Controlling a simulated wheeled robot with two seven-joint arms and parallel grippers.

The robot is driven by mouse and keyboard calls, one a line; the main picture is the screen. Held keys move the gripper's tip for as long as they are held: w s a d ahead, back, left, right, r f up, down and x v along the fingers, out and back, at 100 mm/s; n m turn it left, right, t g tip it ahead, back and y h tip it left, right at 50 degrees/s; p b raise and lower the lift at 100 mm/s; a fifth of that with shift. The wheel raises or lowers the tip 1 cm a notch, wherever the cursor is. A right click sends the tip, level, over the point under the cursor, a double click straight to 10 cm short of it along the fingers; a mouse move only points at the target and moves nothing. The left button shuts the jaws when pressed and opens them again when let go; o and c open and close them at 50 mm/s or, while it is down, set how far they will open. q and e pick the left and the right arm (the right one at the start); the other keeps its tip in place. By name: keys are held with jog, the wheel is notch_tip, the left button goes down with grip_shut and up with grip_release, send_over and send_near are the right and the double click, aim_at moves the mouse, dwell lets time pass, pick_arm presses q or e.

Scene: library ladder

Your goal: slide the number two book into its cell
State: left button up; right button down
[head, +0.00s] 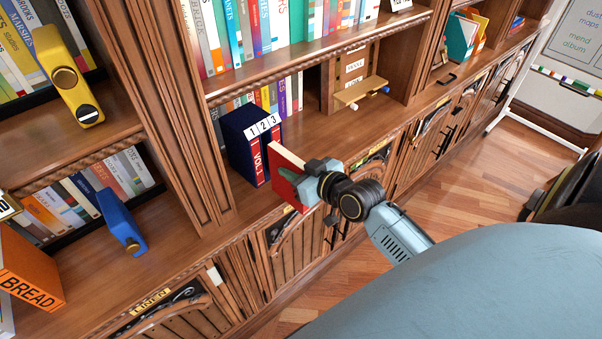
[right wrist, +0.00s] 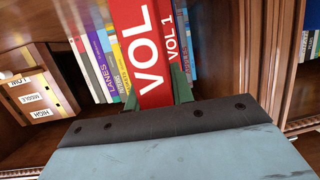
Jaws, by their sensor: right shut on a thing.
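A dark blue slipcase (head: 236,150) with cells labelled 1, 2 and 3 stands on the middle shelf. A red book marked VOL 1 (head: 257,166) stands in its left cell; its spine also shows in the right wrist view (right wrist: 171,45). My right gripper (head: 305,186) is shut on another red book (head: 285,160), with pale pages, held in front of the slipcase. In the right wrist view this held book (right wrist: 144,50) reads VOL, its number hidden, between the green fingers. Whether it touches the slipcase I cannot tell. My left gripper is not in view.
A wooden box labelled low, middle and high (right wrist: 38,97) stands on the shelf beside the slipcase. Rows of books (head: 265,35) fill the shelf above. A wooden upright (head: 185,110) stands left of the slipcase.

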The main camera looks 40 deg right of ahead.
jog(key=shift+w+a, duration=0.1)
jog(key=shift+w, duration=0.95)
jog(key=shift+r+p, duration=0.1)
jog(key=shift+p, duration=0.7)
dwell(1.0)
jog(key=shift+w, duration=0.65)
jog(key=shift+s, duration=0.1)
jog(key=shift+s, duration=0.2)
dwell(0.4)
jog(key=shift+p, duration=1)
dwell(1.0)
